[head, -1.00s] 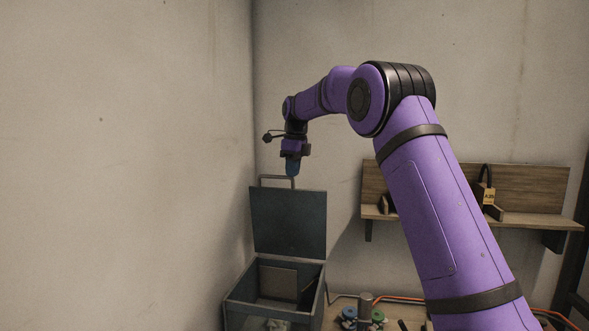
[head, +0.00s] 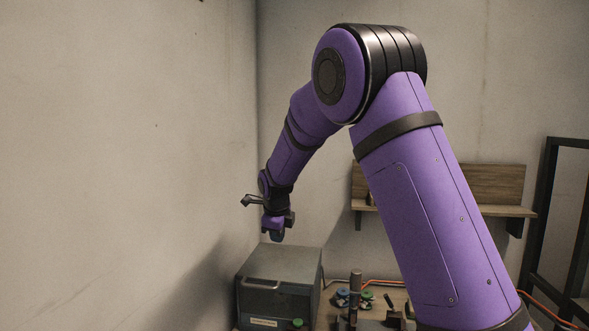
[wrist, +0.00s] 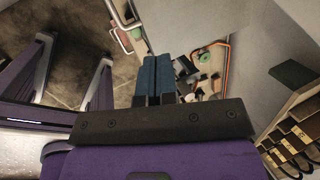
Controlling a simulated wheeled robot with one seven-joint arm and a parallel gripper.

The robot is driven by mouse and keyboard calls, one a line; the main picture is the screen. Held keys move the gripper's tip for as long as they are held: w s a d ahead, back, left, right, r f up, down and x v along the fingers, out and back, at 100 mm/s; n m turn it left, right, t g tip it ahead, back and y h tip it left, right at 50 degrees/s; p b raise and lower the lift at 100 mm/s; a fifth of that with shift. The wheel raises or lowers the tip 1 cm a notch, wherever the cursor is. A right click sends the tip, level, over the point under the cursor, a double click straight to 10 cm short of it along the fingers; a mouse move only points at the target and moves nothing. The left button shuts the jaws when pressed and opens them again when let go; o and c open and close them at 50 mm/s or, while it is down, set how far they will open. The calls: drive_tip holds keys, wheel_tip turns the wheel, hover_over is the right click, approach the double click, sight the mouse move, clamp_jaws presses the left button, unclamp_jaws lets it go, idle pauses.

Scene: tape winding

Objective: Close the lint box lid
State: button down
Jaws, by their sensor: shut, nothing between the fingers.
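The lint box (head: 273,303) is a dark grey metal box in the corner by the left wall. Its lid (head: 290,262) lies flat across the top and looks down on the box, with the lid's handle at the front edge. My gripper (head: 277,236) points down just above the lid's rear part; I cannot tell whether it touches. In the wrist view the blue fingers of my gripper (wrist: 158,82) are together and empty. The inside of the box is hidden by the lid.
A wooden shelf (head: 490,190) is on the back wall. Small parts and spools (head: 350,297) and an upright dark cylinder (head: 355,290) stand on the workbench right of the box. A dark frame (head: 548,210) stands at the far right. The left wall is close to my gripper.

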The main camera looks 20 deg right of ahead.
drive_tip(key=s+a+f, duration=0.1)
drive_tip(key=s+f, duration=0.1)
drive_tip(key=f, duration=0.5)
drive_tip(key=s+a+f, duration=0.1)
drive_tip(key=f, duration=0.7)
drive_tip(key=shift+s+a+f, duration=0.2)
drive_tip(key=shift+s+a, duration=0.15)
drive_tip(key=shift+a, duration=0.05)
